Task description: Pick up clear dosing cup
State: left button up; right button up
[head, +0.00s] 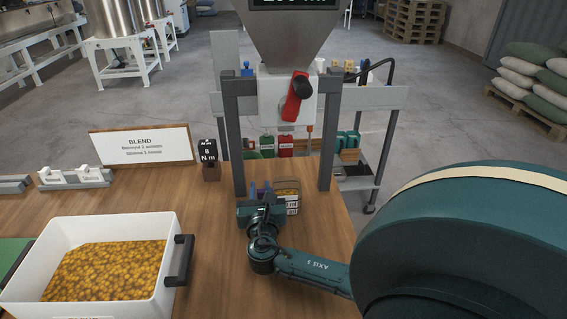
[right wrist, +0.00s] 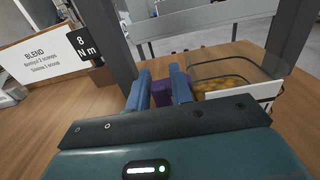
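The clear dosing cup (head: 287,189) stands on the wooden table under the hopper, with yellow pellets inside. In the right wrist view the cup (right wrist: 236,76) is at the right of the fingers, with a pale panel on its near side. A purple block (right wrist: 161,93) beside it seems to be its grip. My right gripper (head: 260,191) is level and close to the cup. In the right wrist view its two blue fingers (right wrist: 162,88) stand apart with the purple block between them. Whether they press on it cannot be told. My left gripper is out of view.
The grey hopper stand's posts (head: 325,140) rise on both sides of the cup. A white tub (head: 88,262) of yellow pellets stands at left. A BLEND sign (head: 140,144) and a black 8 Nm block (head: 208,158) stand behind. Bare table lies between tub and gripper.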

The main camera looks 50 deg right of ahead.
jog(key=shift+w+d, duration=0.4)
jog(key=shift+w, duration=0.05)
grip_shut()
jog(key=shift+r, duration=0.15)
notch_tip(320, 180, up, 10)
jog(key=p, duration=0.1)
jog(key=shift+p, duration=0.3)
dwell(0.6)
dwell(0.4)
